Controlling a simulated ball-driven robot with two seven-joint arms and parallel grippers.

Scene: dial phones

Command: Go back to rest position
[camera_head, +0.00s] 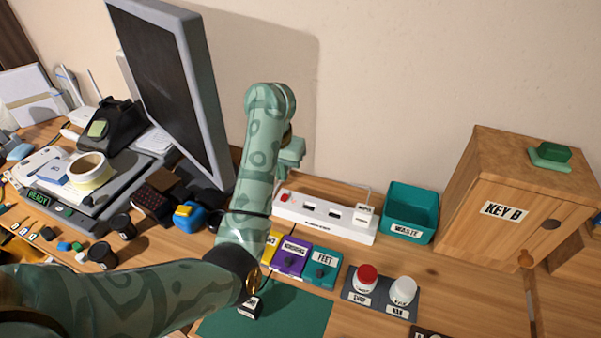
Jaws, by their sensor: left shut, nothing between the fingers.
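My left arm comes in from the lower left, bends above the desk and rises to a wrist near the wall. My left gripper (291,160) hangs from that wrist, in front of the wall and behind the raised part of the arm. It is shut and holds nothing. It is seen small and partly from behind, so its fingertips are hard to make out. My right gripper is not in view.
A monitor (160,75) stands left of the arm. Behind and right are a power strip (325,217), a teal waste bin (410,212) and a wooden KEY B cabinet (520,195). Labelled blocks, including FEET (322,266), and red and white knobs lie nearby. A green mat (290,312) lies in front.

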